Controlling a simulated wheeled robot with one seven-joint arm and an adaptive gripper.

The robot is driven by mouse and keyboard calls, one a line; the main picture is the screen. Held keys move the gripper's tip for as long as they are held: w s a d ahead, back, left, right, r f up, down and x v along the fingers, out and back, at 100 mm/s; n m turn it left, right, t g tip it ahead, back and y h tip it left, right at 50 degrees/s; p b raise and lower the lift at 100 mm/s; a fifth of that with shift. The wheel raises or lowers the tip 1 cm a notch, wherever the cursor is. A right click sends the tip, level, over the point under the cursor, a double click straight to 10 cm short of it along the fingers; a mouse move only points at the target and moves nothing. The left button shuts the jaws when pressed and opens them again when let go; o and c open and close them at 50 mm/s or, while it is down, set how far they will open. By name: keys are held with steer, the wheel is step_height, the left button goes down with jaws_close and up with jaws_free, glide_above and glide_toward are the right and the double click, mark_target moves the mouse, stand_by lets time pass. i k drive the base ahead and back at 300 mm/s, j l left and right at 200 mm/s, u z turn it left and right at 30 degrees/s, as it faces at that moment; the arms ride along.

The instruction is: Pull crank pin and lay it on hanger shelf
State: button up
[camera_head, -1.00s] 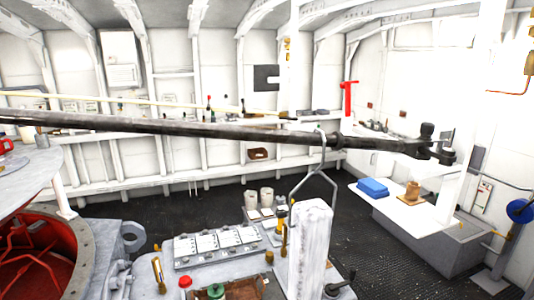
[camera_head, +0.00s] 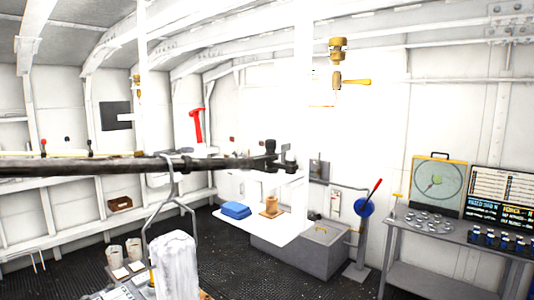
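A long dark rod (camera_head: 120,164) runs across the left half of the head view and ends in a fork (camera_head: 282,162). A dark upright piece with a round head, likely the crank pin (camera_head: 271,148), stands at the fork. A grey hanger (camera_head: 173,190) with a bent wire shape holds the rod from below. A white shelf (camera_head: 262,229) stands beyond the fork, with a blue box and a brown object on it; I cannot tell if it is the hanger shelf. My gripper is not in view.
A blue box (camera_head: 236,210) and a brown block (camera_head: 271,207) occupy the white shelf. A grey chest (camera_head: 310,251) stands beside it. Dark floor lies between.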

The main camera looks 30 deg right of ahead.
mark_target(266, 228)
steer(key=i+l+u, duration=0.15)
steer(key=l, duration=0.35)
steer(key=i+l+u, duration=0.2)
steer(key=l, duration=0.35)
steer(key=l+u, duration=0.15)
steer(key=l, duration=0.35)
